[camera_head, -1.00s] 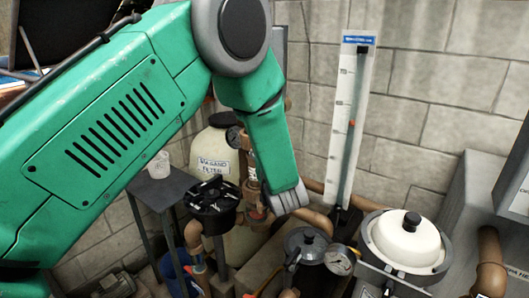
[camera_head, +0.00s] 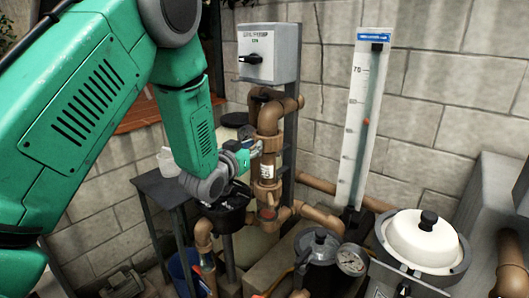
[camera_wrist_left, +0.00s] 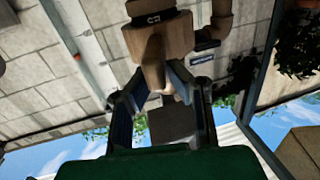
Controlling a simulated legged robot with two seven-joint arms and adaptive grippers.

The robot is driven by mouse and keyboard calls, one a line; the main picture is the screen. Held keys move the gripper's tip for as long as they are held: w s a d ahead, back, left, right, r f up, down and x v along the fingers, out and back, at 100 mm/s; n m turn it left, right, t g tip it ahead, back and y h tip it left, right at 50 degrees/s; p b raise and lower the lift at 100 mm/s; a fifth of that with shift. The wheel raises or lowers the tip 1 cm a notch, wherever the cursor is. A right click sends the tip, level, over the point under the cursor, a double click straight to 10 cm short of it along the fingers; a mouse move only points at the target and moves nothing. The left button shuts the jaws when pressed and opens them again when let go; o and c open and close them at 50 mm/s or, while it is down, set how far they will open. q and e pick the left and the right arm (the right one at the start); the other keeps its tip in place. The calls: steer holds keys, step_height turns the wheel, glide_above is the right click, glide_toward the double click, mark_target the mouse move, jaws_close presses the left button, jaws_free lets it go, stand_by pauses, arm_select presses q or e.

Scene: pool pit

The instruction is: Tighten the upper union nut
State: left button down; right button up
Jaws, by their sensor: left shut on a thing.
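The upper union nut (camera_head: 270,145) is a brown ring on the upright brown pipe, above a clear section with a white label. My left gripper (camera_head: 254,151) reaches it from the left and is shut on it. In the left wrist view the gripper's two dark fingers (camera_wrist_left: 172,82) close around the brown fitting (camera_wrist_left: 160,42); that picture is turned over, with sky at the bottom. The fingertips partly hide where they touch the nut. A lower brown fitting (camera_head: 267,190) sits further down the same pipe. My right gripper is not in view.
A black multiport valve (camera_head: 225,208) stands below my arm. A tall white gauge (camera_head: 358,120), a pressure gauge (camera_head: 352,260) and a white-lidded pot (camera_head: 420,240) are to the right.

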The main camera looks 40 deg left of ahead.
arm_select(q)
steer(key=a+m+h, duration=0.1)
steer(key=h, duration=0.1)
steer(key=a+r+m+h, duration=0.1)
steer(key=a+m+h, duration=0.1)
steer(key=h, duration=0.1)
steer(key=a+m+h, duration=0.2)
steer(key=shift+w+r+h, duration=0.2)
steer(key=shift+w+h, duration=0.15)
steer(key=shift+h, duration=0.05)
steer(key=c, duration=1.9)
jaws_free()
steer(key=shift+s+d, duration=0.15)
steer(key=shift+o, duration=0.7)
steer(key=shift+s, duration=0.2)
steer(key=shift+o, duration=1.1)
steer(key=shift+d, duration=0.1)
steer(key=v, duration=1.1)
steer(key=shift+s, duration=0.25)
